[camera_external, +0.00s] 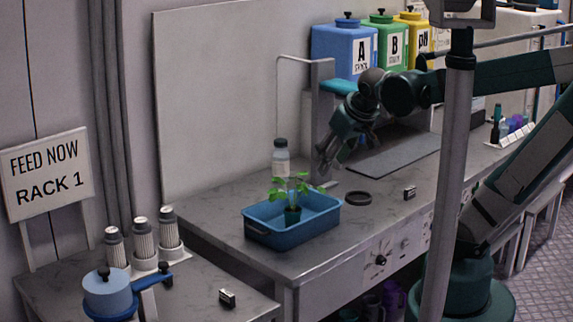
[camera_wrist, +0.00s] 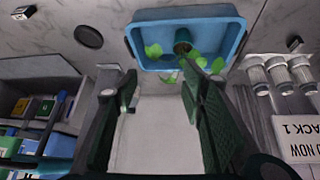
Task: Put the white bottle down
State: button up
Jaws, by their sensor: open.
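The white bottle (camera_external: 281,162) has a dark cap and stands upright behind the blue tray on the workbench, near the wall panel. Its base is partly hidden by the plant and the tray. My gripper (camera_external: 328,165) is to the right of the bottle, pointing down and to the left, with a visible gap between them. In the wrist view my gripper (camera_wrist: 158,72) has its two dark fingers spread, with nothing clearly held. A pale area lies between the fingers; I cannot make out the bottle there.
The blue tray (camera_external: 262,237) holds a potted seedling (camera_external: 292,213). A dark disc (camera_external: 357,198) and a small block (camera_external: 409,193) lie to its right. A metal post (camera_external: 323,95) stands behind my gripper. Coloured containers (camera_external: 346,50) line the back. The bench's front right is mostly clear.

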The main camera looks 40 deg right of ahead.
jog(key=shift+n+t+y, duration=0.4)
jog(key=shift+n+y, duration=0.3)
jog(key=shift+s+a+f, duration=0.15)
jog(key=shift+s+a, duration=0.3)
jog(key=shift+s, duration=0.35)
jog(key=shift+s+a+f, duration=0.1)
jog(key=shift+s+a, duration=0.35)
jog(key=shift+s, duration=0.3)
jog(key=shift+s+a+f, duration=0.15)
jog(key=shift+s+a, duration=0.3)
jog(key=shift+s, duration=0.35)
